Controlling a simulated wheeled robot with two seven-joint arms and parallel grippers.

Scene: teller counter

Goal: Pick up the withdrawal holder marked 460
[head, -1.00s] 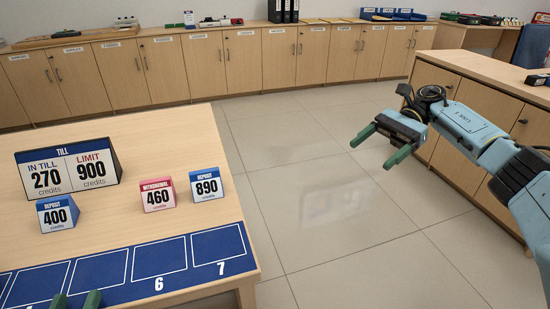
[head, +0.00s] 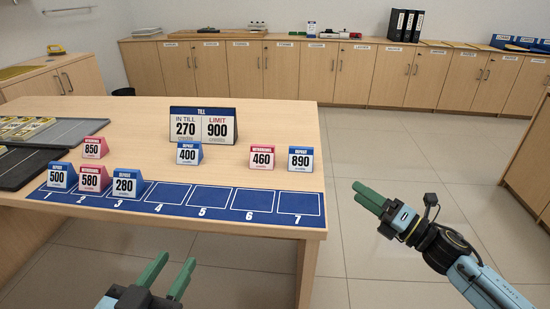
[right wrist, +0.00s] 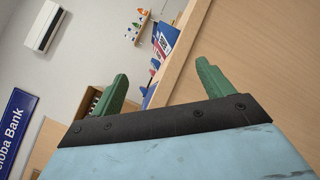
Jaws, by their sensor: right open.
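The red and white withdrawal holder marked 460 (head: 262,158) stands upright on the counter in the head view, between the blue 400 deposit holder (head: 189,153) and the blue 890 deposit holder (head: 301,159). My right gripper (head: 364,195) is beyond the counter's right edge, over the floor, apart from every holder. Its green fingers are spread and empty in the right wrist view (right wrist: 160,85). My left gripper (head: 172,274) is at the bottom of the head view, in front of the counter's near edge, with its green fingers apart and nothing between them.
A till sign (head: 203,125) stands behind the holders. A blue numbered strip (head: 190,200) runs along the near edge. Holders 500 (head: 62,175), 580 (head: 94,178), 280 (head: 127,184) and 850 (head: 94,147) stand at left, near dark trays (head: 67,133). Counter around 460 is clear.

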